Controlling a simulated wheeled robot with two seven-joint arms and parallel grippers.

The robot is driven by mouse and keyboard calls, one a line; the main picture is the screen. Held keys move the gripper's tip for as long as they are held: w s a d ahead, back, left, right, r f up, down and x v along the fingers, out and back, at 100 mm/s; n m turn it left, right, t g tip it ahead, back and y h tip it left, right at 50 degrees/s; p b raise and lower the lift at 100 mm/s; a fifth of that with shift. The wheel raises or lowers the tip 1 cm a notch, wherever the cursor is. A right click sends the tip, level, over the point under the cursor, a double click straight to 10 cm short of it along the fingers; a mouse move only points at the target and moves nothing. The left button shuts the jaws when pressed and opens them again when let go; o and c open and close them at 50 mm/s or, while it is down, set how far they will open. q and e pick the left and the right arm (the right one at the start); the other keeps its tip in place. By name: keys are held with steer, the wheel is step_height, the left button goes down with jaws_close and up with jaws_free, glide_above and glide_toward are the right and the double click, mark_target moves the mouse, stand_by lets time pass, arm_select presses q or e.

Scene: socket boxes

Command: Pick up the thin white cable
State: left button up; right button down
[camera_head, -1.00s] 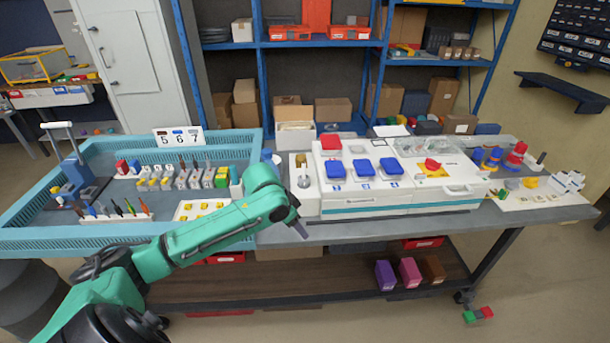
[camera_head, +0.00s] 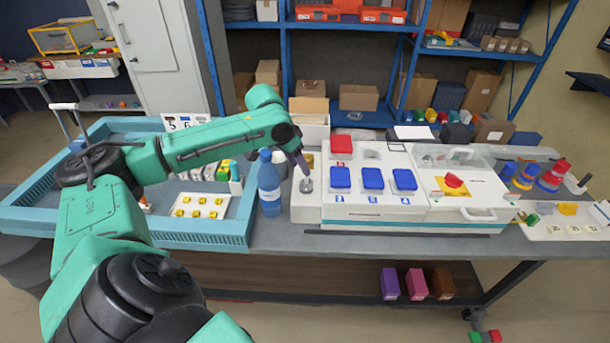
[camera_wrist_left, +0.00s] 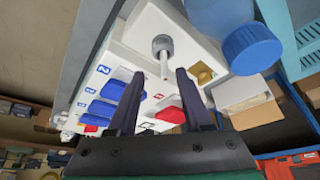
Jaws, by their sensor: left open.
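My left gripper (camera_head: 303,165) is over the left end of the white socket box (camera_head: 375,215). In the left wrist view the gripper (camera_wrist_left: 159,73) has its two dark fingers apart, with nothing held between them. A grey round plug-like piece (camera_wrist_left: 163,44) with a thin white stem, possibly the end of the white cable, stands on the box just beyond the fingertips, roughly in line with the gap. The grey piece also shows in the head view (camera_head: 307,185), just below the gripper. No longer run of cable can be made out. My right gripper is not in view.
A blue bottle (camera_head: 269,183) stands close to the left of the gripper. Blue lids (camera_head: 372,180) and a red lid (camera_head: 341,144) sit on the box. A teal tray (camera_head: 215,232) lies to the left. The table's front strip is bare.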

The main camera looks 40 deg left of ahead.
mark_target(306, 179)
arm_select(q)
steer(key=x, duration=0.2)
steer(key=w+p+x, duration=0.1)
steer(key=x, duration=0.3)
steer(key=shift+w+a+f+p, duration=0.1)
steer(key=shift+w+a+p, duration=0.1)
steer(key=shift+w+p, duration=0.2)
steer(key=shift+s+f, duration=0.15)
steer(key=shift+s, duration=0.1)
steer(key=shift+c, duration=0.6)
jaws_close()
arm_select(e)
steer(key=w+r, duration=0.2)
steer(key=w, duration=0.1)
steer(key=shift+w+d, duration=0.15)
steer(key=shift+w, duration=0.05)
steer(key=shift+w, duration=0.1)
